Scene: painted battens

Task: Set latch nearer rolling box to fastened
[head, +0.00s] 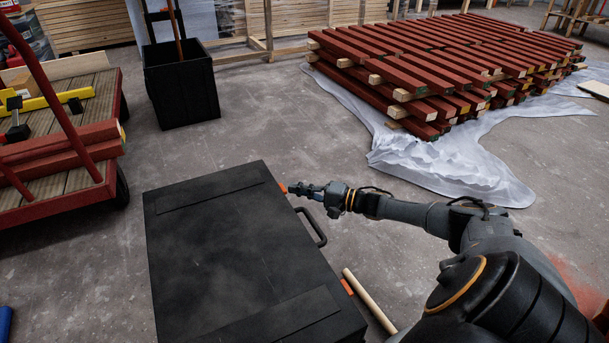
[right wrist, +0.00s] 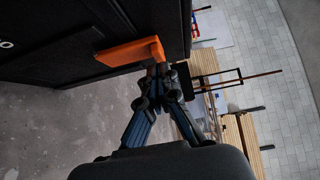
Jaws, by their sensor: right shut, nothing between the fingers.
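A large black case (head: 235,255) lies closed in front of me, with a carry handle on its right side. One orange latch (head: 283,188) is at the far end of that side, nearer the tall black open box (head: 182,90), which seems to be the rolling box. A second orange latch (head: 346,287) is at the near end. My right gripper (head: 290,189) is shut and empty, its tips at the far latch. In the right wrist view this latch (right wrist: 130,52) juts from the case, the fingertips at or against its end; contact is unclear. My left gripper is out of view.
A pale wooden batten (head: 368,300) lies beside the case near the second latch. Stacked red battens (head: 440,75) rest on white sheeting at the back right. A red-framed cart (head: 60,165) stands at the left. Bare floor lies beyond the case.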

